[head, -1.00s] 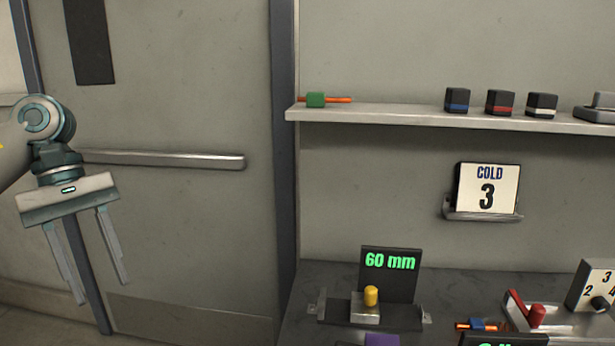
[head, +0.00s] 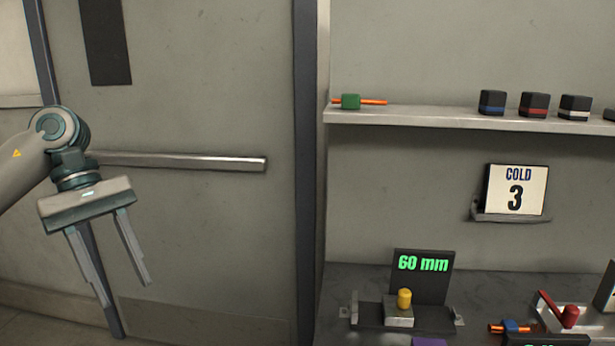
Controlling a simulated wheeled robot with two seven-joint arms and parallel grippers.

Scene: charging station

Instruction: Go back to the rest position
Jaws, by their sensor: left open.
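My left gripper (head: 122,294) hangs at the left of the head view, in front of the grey door. Its two long fingers point down and stand apart, with nothing between them. It is clear of the shelf and the bench. My right gripper is not in view.
A door bar (head: 190,162) lies behind my left gripper. A shelf (head: 430,117) holds a green block (head: 351,102) with an orange rod and several dark blocks.

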